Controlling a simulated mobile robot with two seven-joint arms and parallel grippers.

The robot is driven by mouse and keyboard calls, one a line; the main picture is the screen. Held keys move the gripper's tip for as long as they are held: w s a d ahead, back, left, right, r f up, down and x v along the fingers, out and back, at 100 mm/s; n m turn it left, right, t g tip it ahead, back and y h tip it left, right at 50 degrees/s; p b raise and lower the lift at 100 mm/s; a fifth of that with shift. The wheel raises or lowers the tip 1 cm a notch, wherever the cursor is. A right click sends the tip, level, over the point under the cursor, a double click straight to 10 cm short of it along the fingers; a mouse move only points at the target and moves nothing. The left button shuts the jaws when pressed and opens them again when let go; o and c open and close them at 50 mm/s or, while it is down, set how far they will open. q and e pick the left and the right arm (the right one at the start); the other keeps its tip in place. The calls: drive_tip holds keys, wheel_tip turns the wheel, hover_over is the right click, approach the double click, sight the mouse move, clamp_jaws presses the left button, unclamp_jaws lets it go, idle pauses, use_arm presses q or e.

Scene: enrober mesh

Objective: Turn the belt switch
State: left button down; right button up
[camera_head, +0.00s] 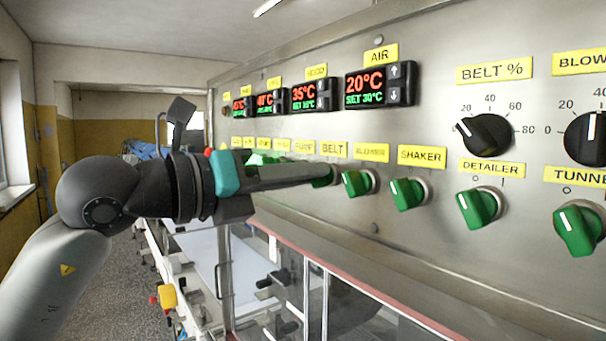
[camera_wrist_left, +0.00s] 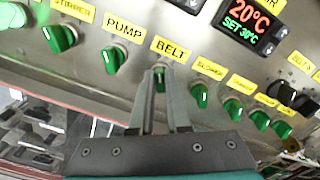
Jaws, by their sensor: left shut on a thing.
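The belt switch is a green knob (camera_wrist_left: 160,83) under the yellow BELT label (camera_wrist_left: 171,49) in the left wrist view. In the head view the same knob (camera_head: 324,178) shows at the tips of my left gripper, below its BELT label (camera_head: 333,148), partly hidden by the fingers. My left gripper (camera_head: 330,171) reaches across the panel from the left and is shut on this knob. In the left wrist view the two fingers (camera_wrist_left: 161,88) stand on either side of the knob. My right gripper is in neither view.
The steel panel (camera_head: 440,130) carries more green knobs close by: the blower knob (camera_head: 358,183) to the right and the pump knob (camera_wrist_left: 114,60) to the left. Temperature displays (camera_head: 380,86) sit above. Below is a machine with a red-edged glass cover (camera_head: 340,285).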

use_arm(q)
drive_tip(key=shift+s+d+m+b, duration=0.1)
drive_tip(key=shift+m+b, duration=1.9)
drive_tip(key=shift+m, duration=1)
drive_tip(key=shift+s+d+m+b, duration=0.1)
drive_tip(key=shift+m+b, duration=1.9)
drive_tip(key=shift+m, duration=1)
drive_tip(key=c, duration=0.9)
unclamp_jaws()
drive_tip(key=shift+a, duration=0.15)
